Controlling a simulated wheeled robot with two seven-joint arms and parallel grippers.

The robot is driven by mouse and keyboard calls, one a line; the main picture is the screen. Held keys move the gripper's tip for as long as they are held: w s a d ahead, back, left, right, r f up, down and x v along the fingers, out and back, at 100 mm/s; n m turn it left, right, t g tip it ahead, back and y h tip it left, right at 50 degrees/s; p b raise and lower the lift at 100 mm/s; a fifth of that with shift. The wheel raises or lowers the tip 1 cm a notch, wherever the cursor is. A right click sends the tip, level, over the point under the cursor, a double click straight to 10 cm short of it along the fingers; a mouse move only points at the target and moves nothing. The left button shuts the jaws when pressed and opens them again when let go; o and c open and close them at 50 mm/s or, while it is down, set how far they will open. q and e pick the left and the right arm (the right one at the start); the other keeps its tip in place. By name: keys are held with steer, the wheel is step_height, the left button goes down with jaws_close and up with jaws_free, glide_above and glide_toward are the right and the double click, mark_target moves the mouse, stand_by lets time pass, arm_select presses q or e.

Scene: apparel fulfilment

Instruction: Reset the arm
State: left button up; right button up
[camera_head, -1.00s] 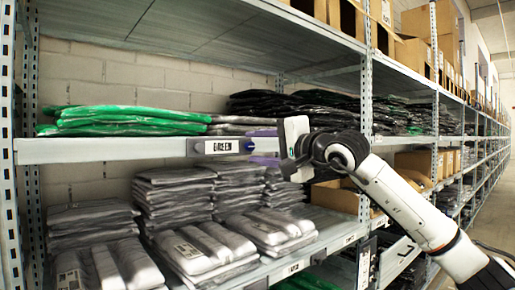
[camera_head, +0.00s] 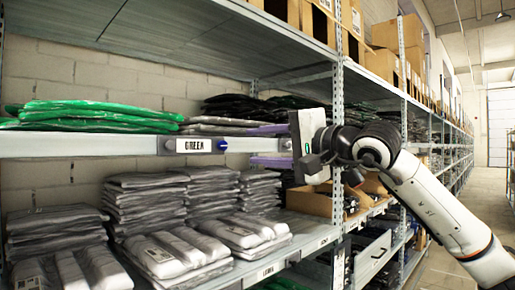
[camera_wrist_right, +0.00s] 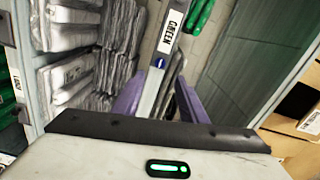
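My right gripper (camera_head: 252,145) comes in from the right, its purple fingers open, one above the other. It points left along the front of the middle shelf (camera_head: 100,146), right of the "GREEN" label (camera_head: 193,146). In the right wrist view the two open fingers (camera_wrist_right: 158,88) appear on either side of the shelf edge, with nothing gripped; whether they touch it I cannot tell. My right arm reaches in front of the rack. My left gripper is not in view.
Green bagged garments (camera_head: 95,113) lie on the middle shelf, with stacks of grey bagged garments (camera_head: 150,205) below. Cardboard boxes (camera_head: 385,67) fill the upper shelf. A rack upright (camera_head: 339,120) stands behind my right gripper. The aisle floor (camera_head: 485,190) at right looks clear.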

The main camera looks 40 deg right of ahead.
steer(key=w+a+f+m+g+y, duration=0.25)
steer(key=a+f+y, duration=0.25)
steer(key=a+f, duration=0.4)
steer(key=w+a+f+m+g+y, duration=0.1)
steer(key=w+a+f+g+y, duration=0.15)
steer(key=a+f+y, duration=0.55)
steer(key=s+a+f+m+t, duration=0.25)
steer(key=a+f+m, duration=0.65)
steer(key=f+m, duration=0.45)
steer(key=s+d+f+m+h, duration=0.1)
steer(key=s+f+m+h, duration=0.2)
steer(key=f+m, duration=0.6)
steer(key=s+d+f+m+h, duration=0.15)
steer(key=f+m+h, duration=0.25)
steer(key=f+m, duration=0.5)
steer(key=s+d+f+m+h, duration=0.1)
steer(key=s+f+m+h, duration=0.2)
steer(key=f+m, duration=0.6)
steer(key=s+a+f+m+g+h, duration=0.1)
steer(key=s+a+f+m+g, duration=0.2)
steer(key=s+f, duration=1.4)
steer(key=s+m+g, duration=0.1)
steer(key=m+g, duration=0.3)
steer(key=m, duration=0.3)
steer(key=shift+s+m+h, duration=0.3)
